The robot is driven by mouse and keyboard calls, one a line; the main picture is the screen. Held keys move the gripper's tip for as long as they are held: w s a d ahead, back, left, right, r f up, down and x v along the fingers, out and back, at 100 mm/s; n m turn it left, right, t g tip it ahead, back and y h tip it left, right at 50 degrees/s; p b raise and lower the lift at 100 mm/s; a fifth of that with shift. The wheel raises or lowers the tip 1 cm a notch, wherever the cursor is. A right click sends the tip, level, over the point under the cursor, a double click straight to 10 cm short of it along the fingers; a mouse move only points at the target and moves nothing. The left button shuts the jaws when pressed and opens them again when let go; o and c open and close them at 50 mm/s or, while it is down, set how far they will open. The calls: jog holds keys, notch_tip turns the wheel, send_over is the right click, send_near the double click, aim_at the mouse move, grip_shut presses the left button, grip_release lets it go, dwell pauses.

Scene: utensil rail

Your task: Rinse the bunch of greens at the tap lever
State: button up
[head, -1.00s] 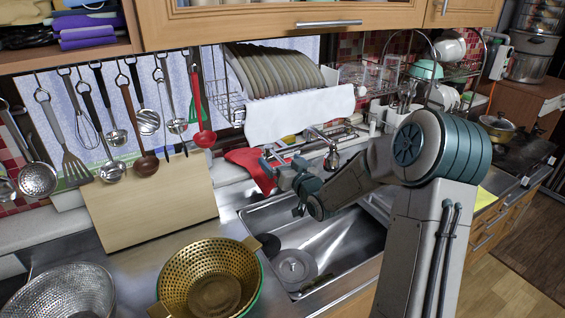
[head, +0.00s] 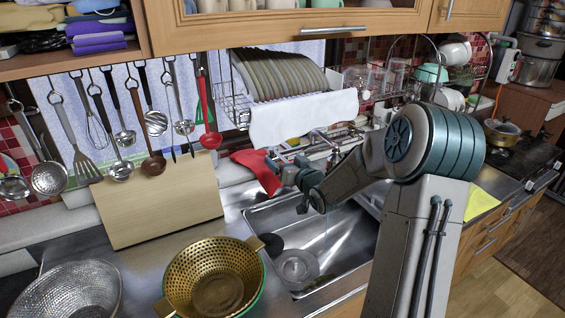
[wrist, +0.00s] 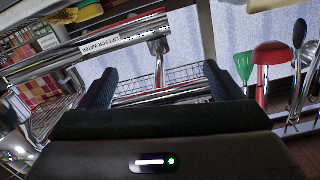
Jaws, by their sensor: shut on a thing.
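My gripper (head: 290,174) is over the back left part of the sink, by the tap. In the wrist view its two dark fingers (wrist: 160,90) stand well apart, with a chrome bar (wrist: 160,96) across the gap; it is closed on this bar, which looks like part of the tap lever. A thicker chrome tube (wrist: 75,56) labelled "LIFT FOR WATER" lies just beyond, to the left. In the head view the tap (head: 333,141) shows partly behind my arm. A faint thin line hangs over the sink; I cannot tell if it is water. I cannot make out the greens.
The steel sink (head: 345,243) holds a round grey strainer (head: 297,267). A gold colander (head: 212,280) and a silver one (head: 68,290) stand on the left counter. Utensils hang from the rail, above a wooden board (head: 158,205).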

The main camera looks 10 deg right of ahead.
jog(key=o, duration=1.2)
jog(key=shift+s, duration=0.1)
jog(key=b+v, duration=0.2)
jog(key=v, duration=1.2)
jog(key=shift+d, duration=0.1)
